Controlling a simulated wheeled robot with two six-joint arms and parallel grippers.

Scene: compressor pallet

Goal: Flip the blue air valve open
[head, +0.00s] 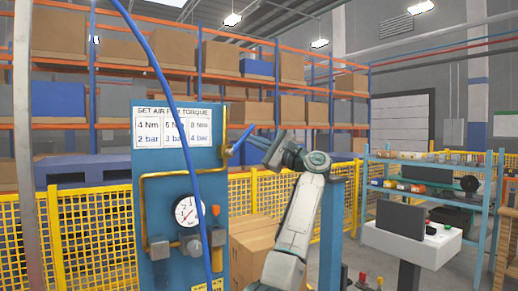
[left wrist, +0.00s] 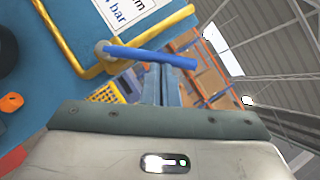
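The blue air valve lever (head: 243,138) sits on the yellow pipe at the upper right edge of a blue panel (head: 150,165). It slants up and to the right from its pivot. In the left wrist view the lever (left wrist: 150,56) runs across just at the fingertips. My left gripper (head: 262,143) reaches in from the right of the lever, its tips close to it. In the left wrist view its fingers (left wrist: 162,75) lie side by side with no clear gap. Whether the tips touch the lever I cannot tell. My right gripper is not in view.
A pressure gauge (head: 188,211) and a torque sign (head: 173,127) are on the panel. A blue hose (head: 198,180) hangs in front of it. Yellow mesh fencing (head: 95,235) and cardboard boxes (head: 256,250) stand behind. A blue shelf rack (head: 488,190) is at right.

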